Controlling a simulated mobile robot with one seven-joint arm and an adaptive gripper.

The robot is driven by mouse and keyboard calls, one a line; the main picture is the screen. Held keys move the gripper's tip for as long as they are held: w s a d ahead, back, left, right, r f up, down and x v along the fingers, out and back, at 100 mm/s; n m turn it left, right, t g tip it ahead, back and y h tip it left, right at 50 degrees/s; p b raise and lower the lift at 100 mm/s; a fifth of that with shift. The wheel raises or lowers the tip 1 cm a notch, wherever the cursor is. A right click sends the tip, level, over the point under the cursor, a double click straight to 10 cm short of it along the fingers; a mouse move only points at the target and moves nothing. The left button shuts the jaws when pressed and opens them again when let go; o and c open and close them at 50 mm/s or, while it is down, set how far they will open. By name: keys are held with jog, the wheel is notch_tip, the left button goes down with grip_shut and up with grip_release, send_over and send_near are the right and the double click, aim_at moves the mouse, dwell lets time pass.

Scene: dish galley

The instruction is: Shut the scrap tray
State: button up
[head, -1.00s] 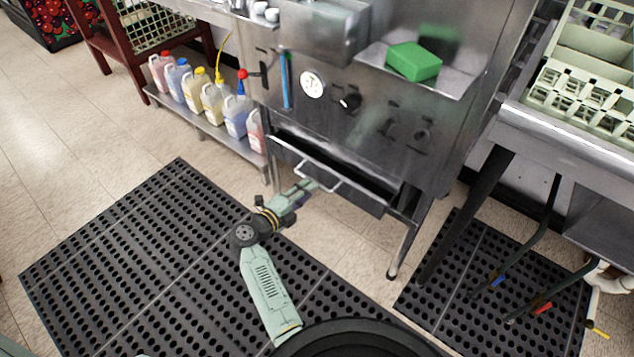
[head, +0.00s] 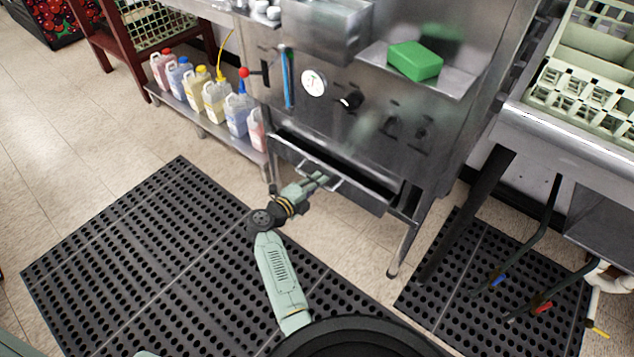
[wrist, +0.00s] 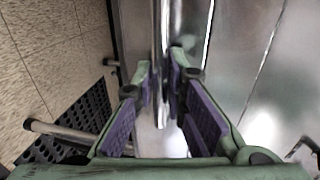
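The scrap tray (head: 362,200) is a shallow metal drawer low in the steel machine. It stands pulled out, with its dark inside showing. A thin bar handle (head: 337,186) is on its front. My gripper (head: 323,179) is at the left part of this handle. In the wrist view, my gripper (wrist: 161,75) has its purple-padded fingers apart, with a shiny upright bar, likely the handle (wrist: 160,35), in line with the gap between the fingertips. I cannot tell whether the fingers touch it.
A green sponge block (head: 414,60) lies on a ledge above. Several chemical jugs (head: 215,100) stand on a low shelf at the left. A machine leg (head: 403,245) stands right of the tray. Black rubber mats (head: 150,260) cover the floor.

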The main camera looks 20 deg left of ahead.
aim_at(325, 174)
grip_shut()
dwell(0.3)
jog(key=shift+w+d+r, duration=0.1)
jog(key=shift+w+d, duration=0.15)
jog(key=shift+w, duration=0.45)
jog(key=shift+w+d+f, duration=0.1)
jog(key=shift+w+d, duration=0.15)
jog(key=shift+w, duration=0.45)
jog(key=shift+w+d+r, duration=0.1)
jog(key=shift+w+d, duration=0.15)
jog(key=shift+w, duration=0.45)
jog(key=o, duration=0.5)
grip_release()
